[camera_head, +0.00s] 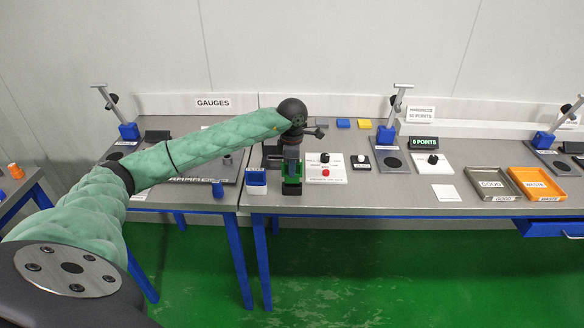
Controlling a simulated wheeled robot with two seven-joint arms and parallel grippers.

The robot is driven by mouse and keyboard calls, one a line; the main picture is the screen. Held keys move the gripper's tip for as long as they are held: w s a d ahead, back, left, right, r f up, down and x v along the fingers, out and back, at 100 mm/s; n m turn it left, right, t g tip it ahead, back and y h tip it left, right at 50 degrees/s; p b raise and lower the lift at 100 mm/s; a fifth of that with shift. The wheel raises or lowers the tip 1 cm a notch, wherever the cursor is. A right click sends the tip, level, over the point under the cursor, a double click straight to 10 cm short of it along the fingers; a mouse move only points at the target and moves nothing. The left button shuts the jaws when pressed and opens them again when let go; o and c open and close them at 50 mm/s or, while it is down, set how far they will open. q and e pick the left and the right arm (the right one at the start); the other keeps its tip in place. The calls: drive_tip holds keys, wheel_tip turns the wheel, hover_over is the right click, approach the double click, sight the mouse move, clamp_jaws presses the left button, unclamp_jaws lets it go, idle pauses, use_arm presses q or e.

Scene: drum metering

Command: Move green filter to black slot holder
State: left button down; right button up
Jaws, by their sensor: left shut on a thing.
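My left arm reaches from the lower left to the table, and my left gripper (291,163) points down near its front edge. It is shut on the green filter (298,174), which shows as green patches around and below the fingers. A small black block (291,190), which looks like the black slot holder, is directly below the green filter. I cannot tell whether the filter is seated in it or just above it. My right gripper is not in view.
A blue-and-white box (256,181) stands close on the left of the gripper. A white control panel (326,170) with a red button is close on the right.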

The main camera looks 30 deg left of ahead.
use_arm(q)
drive_tip(key=shift+f+b, duration=1.55)
drive_tip(key=shift+f, duration=0.45)
drive_tip(key=c, duration=1.3)
unclamp_jaws()
drive_tip(key=shift+r, duration=0.1)
wheel_tip(320, 180, up, 7)
drive_tip(key=shift+f+b, duration=0.1)
drive_tip(key=shift+b, duration=1.05)
drive_tip(key=shift+r, duration=0.45)
